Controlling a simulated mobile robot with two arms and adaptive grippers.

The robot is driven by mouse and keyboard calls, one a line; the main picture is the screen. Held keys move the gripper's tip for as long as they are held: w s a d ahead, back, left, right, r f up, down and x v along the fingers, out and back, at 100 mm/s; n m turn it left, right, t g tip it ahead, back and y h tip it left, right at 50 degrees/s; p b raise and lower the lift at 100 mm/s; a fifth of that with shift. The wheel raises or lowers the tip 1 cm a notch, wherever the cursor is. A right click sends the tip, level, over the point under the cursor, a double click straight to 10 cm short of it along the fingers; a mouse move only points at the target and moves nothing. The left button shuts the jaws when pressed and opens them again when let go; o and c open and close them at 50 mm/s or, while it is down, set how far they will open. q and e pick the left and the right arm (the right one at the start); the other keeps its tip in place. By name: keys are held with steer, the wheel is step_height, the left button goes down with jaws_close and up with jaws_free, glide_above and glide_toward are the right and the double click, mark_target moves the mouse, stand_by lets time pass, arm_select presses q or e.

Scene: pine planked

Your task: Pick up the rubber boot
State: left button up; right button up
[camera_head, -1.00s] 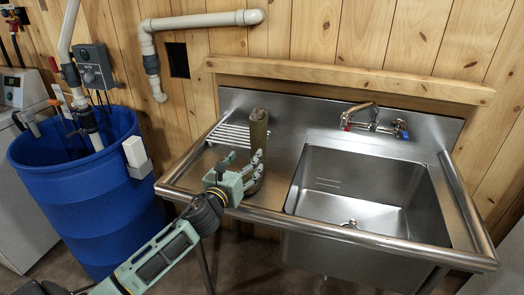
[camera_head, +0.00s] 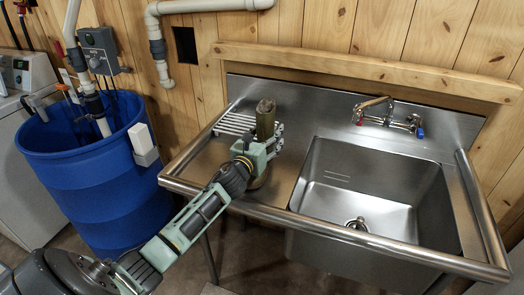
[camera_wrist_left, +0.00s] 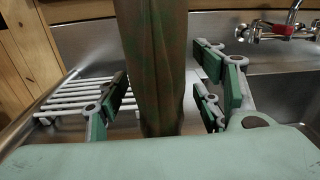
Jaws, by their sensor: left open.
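The rubber boot (camera_head: 265,119) is olive-brown and stands upright on the drainboard left of the sink basin. Its shaft (camera_wrist_left: 158,60) fills the middle of the left wrist view; its lower part is hidden behind my gripper. My left gripper (camera_head: 265,142) is at the boot from the front. In the left wrist view the gripper (camera_wrist_left: 160,100) is open, with fingers on both sides of the shaft. The left finger shows a gap to the shaft; the right fingers are also apart from it. My right gripper is not in view.
A white wire rack (camera_head: 235,123) lies on the drainboard behind and left of the boot. The steel sink basin (camera_head: 370,190) with a faucet (camera_head: 385,118) is to the right. A blue barrel (camera_head: 100,190) stands left of the sink unit. A raised rim (camera_head: 190,150) edges the drainboard.

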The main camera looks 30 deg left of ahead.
arm_select(q)
steer(key=shift+w, duration=0.25)
steer(key=c, duration=1.3)
steer(key=shift+c, duration=0.7)
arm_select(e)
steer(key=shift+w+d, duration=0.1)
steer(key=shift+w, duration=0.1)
arm_select(q)
steer(key=shift+r, duration=0.15)
